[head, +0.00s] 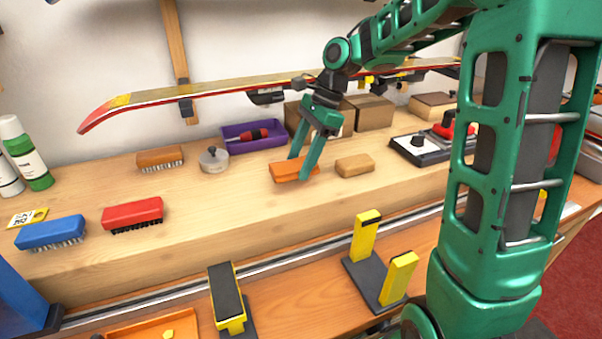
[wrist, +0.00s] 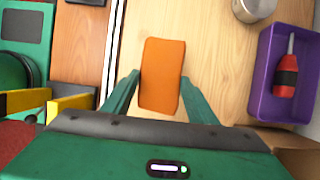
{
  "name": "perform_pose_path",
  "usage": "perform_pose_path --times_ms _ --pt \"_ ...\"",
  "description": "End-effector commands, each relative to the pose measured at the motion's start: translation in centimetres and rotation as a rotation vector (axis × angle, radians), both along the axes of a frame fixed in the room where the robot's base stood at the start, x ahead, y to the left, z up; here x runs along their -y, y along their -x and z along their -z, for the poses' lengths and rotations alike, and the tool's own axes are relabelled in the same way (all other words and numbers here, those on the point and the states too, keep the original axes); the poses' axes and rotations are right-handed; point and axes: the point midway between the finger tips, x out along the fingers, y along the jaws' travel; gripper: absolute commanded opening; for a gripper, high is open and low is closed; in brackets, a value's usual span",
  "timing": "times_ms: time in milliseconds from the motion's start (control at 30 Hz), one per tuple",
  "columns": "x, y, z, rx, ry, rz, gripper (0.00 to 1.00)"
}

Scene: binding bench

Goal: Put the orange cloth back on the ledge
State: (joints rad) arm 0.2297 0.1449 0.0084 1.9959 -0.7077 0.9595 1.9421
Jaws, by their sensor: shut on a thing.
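The orange cloth (head: 285,173), a folded flat pad, is between the fingers of my gripper (head: 298,168) over the wooden ledge (head: 225,205). In the wrist view the cloth (wrist: 162,70) sticks out ahead of the two green fingers, which are shut on its near part. It is at or just above the ledge top; I cannot tell whether it touches.
A tan block (head: 355,165) lies close right of the cloth. Behind are a purple tray (head: 235,146) with a red screwdriver and a round metal tin (head: 214,160). Red (head: 132,215) and blue (head: 50,234) brushes lie left. A ski (head: 200,92) hangs above. Yellow clamps (head: 364,235) stand in front.

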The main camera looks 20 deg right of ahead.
Motion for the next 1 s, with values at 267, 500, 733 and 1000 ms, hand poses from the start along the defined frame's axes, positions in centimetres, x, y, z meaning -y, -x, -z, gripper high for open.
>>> perform_pose_path --times_ms 267,500,733,1000 --pt "0.4 -0.2 1.8 -0.001 -0.002 -0.002 0.34" --pt "0.4 -0.2 4.3 0.000 -0.001 -0.001 0.34" --pt "0.5 -0.2 4.3 0.001 -0.001 0.000 0.34" --pt "0.5 -0.2 4.4 0.001 -0.001 0.001 0.71"
